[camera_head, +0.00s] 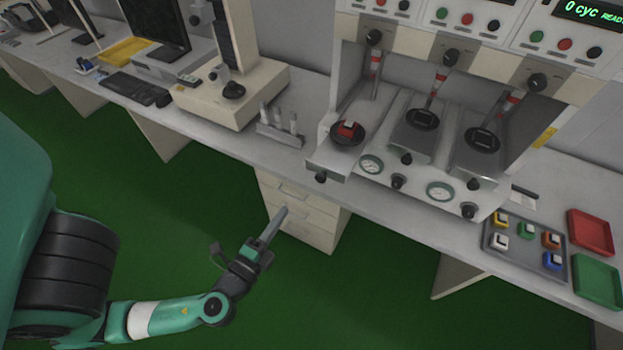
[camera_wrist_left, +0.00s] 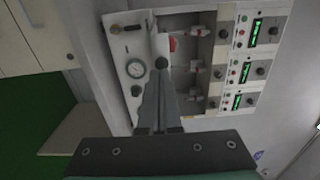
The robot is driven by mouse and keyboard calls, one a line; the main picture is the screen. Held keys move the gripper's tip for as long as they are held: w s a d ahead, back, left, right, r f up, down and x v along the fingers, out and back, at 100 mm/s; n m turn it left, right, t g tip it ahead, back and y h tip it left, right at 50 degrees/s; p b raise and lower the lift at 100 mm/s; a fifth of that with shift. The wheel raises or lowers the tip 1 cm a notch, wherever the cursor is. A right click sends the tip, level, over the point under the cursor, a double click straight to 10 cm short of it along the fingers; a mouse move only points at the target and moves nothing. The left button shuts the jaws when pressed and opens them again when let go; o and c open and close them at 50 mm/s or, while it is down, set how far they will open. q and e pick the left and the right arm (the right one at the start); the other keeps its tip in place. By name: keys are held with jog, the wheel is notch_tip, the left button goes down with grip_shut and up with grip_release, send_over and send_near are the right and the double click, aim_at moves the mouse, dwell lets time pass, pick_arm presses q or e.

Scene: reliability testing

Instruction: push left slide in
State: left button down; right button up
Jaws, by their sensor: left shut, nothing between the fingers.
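The left slide (camera_head: 331,160) of the test machine sticks out toward the front, past the other slides, with a black knob (camera_head: 320,177) on its front end. A red switch (camera_head: 347,129) sits on its round black holder and also shows in the wrist view (camera_wrist_left: 173,44). My left gripper (camera_head: 283,212) is shut and empty. In the head view it appears below and left of the slide's knob, in front of the bench and apart from the slide. In the wrist view the shut fingers (camera_wrist_left: 161,65) cover part of the slide area. My right gripper is not in view.
The middle slide (camera_head: 407,142) and right slide (camera_head: 473,161) sit farther back. Gauges (camera_head: 371,164) line the machine's front. A tray of colored switches (camera_head: 492,256), a red tray (camera_head: 591,232) and a green tray (camera_head: 597,281) are at right. Drawers (camera_head: 302,215) stand under the bench.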

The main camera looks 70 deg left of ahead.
aim_at(314, 168)
pick_arm(q)
jog(key=p+x, duration=0.3)
jog(key=x, duration=1)
jog(key=shift+w+r, duration=0.1)
jog(key=shift+w, duration=0.05)
jog(key=shift+w+a, duration=0.3)
jog(key=shift+w, duration=0.05)
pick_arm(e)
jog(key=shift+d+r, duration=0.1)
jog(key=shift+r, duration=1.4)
pick_arm(q)
jog(key=shift+a, duration=0.1)
